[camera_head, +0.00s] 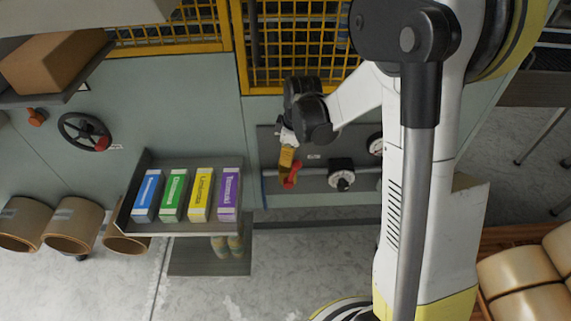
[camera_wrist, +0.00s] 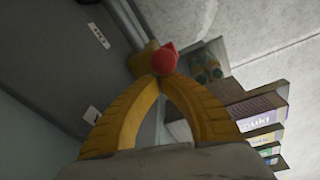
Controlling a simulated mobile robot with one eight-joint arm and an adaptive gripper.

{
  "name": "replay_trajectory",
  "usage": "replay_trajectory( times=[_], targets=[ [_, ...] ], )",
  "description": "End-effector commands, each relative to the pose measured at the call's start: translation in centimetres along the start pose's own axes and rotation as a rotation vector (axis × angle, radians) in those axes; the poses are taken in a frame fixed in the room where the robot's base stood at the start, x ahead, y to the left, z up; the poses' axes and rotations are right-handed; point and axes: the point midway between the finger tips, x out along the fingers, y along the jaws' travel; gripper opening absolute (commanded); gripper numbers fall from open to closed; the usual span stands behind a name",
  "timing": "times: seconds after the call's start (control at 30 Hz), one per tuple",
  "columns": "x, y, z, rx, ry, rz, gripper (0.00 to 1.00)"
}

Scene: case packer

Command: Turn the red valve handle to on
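The red valve handle (camera_head: 291,181) is on the grey machine panel, at the pipe below the yellow mesh guard. It also shows in the wrist view (camera_wrist: 166,59), at the fingertips. My gripper (camera_head: 287,166) reaches down to it from above. In the wrist view, its two yellow fingers (camera_wrist: 160,76) arch together and their tips close around the red handle. The fingers hide part of the handle. A brass-coloured part (camera_wrist: 143,59) shows just behind the tips. The on and off markings cannot be read.
A black dial (camera_head: 341,175) and a gauge (camera_head: 376,144) sit right of the handle. A shelf (camera_head: 190,229) with several coloured boxes stands to the left. A black handwheel (camera_head: 84,131) is farther left. Brown rolls (camera_head: 73,226) lie below it.

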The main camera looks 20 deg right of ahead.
Motion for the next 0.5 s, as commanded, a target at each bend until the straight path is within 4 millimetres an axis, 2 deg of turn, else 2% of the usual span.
replay_trajectory(
  times=[0.5],
  targets=[
    [0.9, 1.7, 4.3, 0.057, 0.466, -0.142, 0.00]
  ],
)
